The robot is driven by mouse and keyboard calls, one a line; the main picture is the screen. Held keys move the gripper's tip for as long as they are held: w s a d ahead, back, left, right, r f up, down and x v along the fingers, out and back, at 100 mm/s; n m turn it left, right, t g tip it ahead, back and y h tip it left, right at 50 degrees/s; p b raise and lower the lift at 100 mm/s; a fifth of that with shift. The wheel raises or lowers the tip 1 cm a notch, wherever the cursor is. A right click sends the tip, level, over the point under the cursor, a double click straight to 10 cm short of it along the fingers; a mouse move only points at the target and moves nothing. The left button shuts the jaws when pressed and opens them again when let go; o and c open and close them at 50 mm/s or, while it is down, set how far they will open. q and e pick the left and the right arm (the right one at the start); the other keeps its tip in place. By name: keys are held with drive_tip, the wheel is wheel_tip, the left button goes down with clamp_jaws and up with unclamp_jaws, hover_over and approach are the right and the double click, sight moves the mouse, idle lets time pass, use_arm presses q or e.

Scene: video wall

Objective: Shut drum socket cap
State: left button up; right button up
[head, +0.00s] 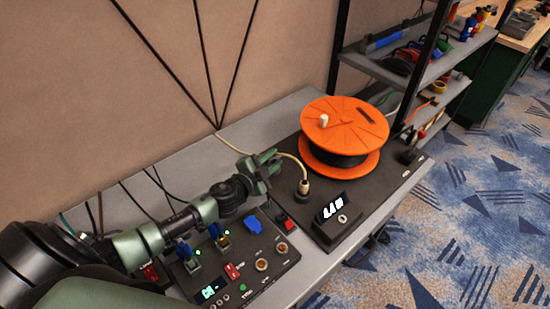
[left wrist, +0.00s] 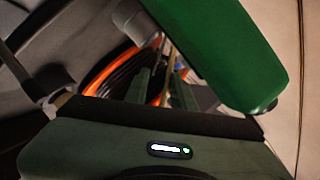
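The drum (head: 345,125) is an orange reel wound with black cable on a dark base plate (head: 390,190); its orange rim and black winding also show in the left wrist view (left wrist: 112,75). A pale plug (head: 303,186) with a beige cable stands upright in the base plate left of the drum. My left gripper (head: 271,158) is left of the drum, above the bench. Its fingers look apart, and it hides part of the cable. My right gripper is not in view.
The control panel (head: 245,262) with switches, sockets and a lit display lies under my left arm. A small display box (head: 340,215) stands in front of the drum. Shelves (head: 425,75) with tools rise behind the drum. Black cables hang along the wall.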

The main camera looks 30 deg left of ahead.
use_arm(q)
drive_tip(key=v, duration=0.6)
drive_tip(key=shift+s+b, duration=0.25)
drive_tip(key=shift+b, duration=0.1)
drive_tip(key=shift+r, duration=0.1)
